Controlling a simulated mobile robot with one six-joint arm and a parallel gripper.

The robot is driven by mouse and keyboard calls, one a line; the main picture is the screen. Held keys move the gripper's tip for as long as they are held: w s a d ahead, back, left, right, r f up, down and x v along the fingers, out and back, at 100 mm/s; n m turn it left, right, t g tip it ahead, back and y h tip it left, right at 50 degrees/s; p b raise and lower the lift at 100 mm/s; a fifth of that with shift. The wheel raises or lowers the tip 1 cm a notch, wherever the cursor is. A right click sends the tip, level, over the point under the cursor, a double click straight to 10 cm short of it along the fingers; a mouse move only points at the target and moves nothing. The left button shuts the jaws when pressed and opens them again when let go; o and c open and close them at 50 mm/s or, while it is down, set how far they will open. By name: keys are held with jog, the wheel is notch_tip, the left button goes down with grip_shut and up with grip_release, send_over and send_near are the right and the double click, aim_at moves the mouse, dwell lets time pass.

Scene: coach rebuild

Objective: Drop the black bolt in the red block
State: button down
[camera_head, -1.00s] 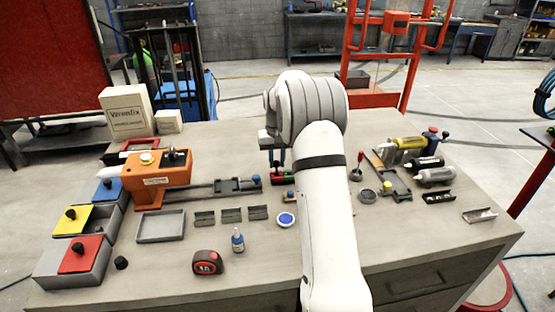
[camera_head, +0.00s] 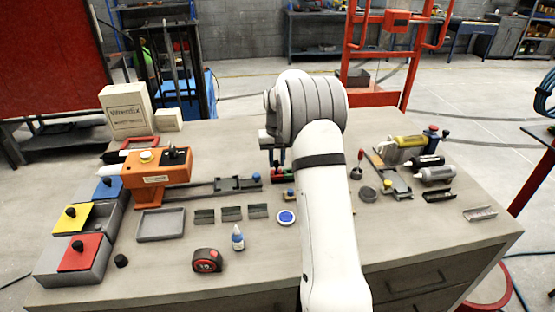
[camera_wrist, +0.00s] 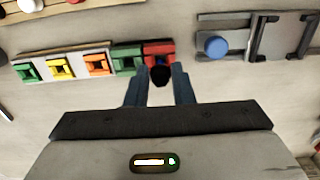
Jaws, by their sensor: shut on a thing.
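The red block (camera_wrist: 159,48) is at the right end of a row of coloured blocks in the wrist view, beside a green block (camera_wrist: 127,60). In the head view the red block (camera_head: 278,180) shows just below my gripper (camera_head: 276,163). My gripper (camera_wrist: 160,86) is shut on the black bolt (camera_wrist: 160,74). The bolt's dark round head shows between the fingertips, overlapping the red block's near edge in the wrist view. Its lower part is hidden, so I cannot tell whether it is in the block's opening.
Orange (camera_wrist: 96,63) and yellow (camera_wrist: 61,68) blocks continue the row. A grey slide fixture with a blue knob (camera_wrist: 215,46) lies to the right in the wrist view. A tape measure (camera_head: 208,260) and small bottle (camera_head: 238,238) stand nearer the front. My arm hides part of the bench.

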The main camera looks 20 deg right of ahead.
aim_at(277, 162)
jog(key=shift+f+b, duration=0.85)
jog(key=shift+f, duration=0.75)
dwell(1.1)
jog(key=c, duration=0.8)
grip_release()
jog(key=shift+o, duration=0.2)
jog(key=shift+r, duration=0.1)
jog(key=shift+r+p, duration=1.95)
jog(key=shift+r, duration=1)
